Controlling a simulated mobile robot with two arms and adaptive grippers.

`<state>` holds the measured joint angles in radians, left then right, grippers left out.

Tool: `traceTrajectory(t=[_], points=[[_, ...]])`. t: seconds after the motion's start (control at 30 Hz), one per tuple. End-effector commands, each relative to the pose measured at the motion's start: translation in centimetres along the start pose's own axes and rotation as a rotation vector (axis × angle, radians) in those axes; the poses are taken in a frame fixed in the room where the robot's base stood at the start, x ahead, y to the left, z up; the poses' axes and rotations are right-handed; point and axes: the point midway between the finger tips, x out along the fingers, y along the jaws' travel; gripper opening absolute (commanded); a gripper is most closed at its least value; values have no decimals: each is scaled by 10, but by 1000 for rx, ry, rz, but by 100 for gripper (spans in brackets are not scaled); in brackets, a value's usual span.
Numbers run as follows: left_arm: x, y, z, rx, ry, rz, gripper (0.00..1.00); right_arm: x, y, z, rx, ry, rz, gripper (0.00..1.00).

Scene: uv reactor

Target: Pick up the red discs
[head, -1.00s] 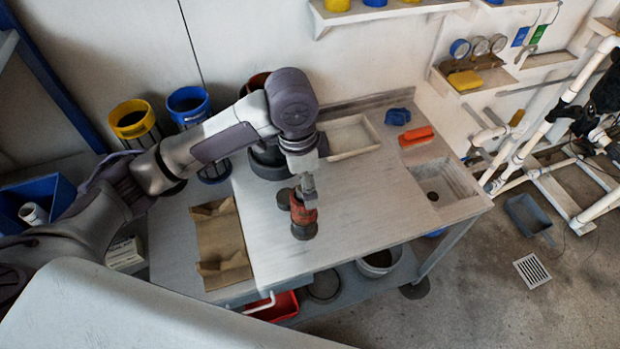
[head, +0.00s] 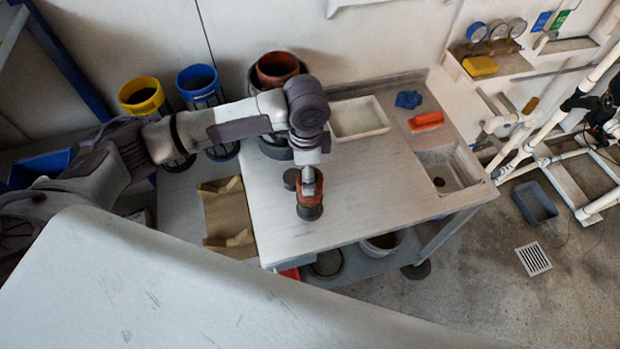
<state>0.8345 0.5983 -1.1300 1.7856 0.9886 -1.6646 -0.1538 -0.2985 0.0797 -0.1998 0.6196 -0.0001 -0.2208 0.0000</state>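My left gripper (head: 309,190) points down over the middle of the bench (head: 365,200). It is small here, and I cannot tell whether its fingers are open or shut. A red and dark round piece (head: 310,211) shows right at its tip; I cannot tell whether it is held or resting on the bench. A dark, flat round piece (head: 291,178) lies on the bench just left of the gripper. No separate flat red disc can be made out. My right gripper is not in view.
A red-rimmed cylinder (head: 277,68) stands behind my wrist, beside blue (head: 197,76) and yellow (head: 141,92) ones. A white tray (head: 359,117), blue cloth (head: 408,99), orange-red block (head: 426,120) and sink (head: 447,173) are to the right. Cardboard (head: 228,215) lies left. The bench's right-front is clear.

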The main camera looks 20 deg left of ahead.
Motion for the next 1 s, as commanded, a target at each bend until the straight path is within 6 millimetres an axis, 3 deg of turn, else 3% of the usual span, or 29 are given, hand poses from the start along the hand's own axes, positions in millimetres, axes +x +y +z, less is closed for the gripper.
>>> traceTrajectory(t=[0.07,0.2,0.5,0.9,1.0], points=[[10,4,-1,0,-3,4,89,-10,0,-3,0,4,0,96],[29,4,-2,0,-1,1,89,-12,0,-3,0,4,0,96],[36,3,-2,1,1,-1,89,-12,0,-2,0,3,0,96],[36,3,-2,1,0,-1,25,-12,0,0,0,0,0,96],[36,3,-2,1,1,-1,25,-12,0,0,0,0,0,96]])
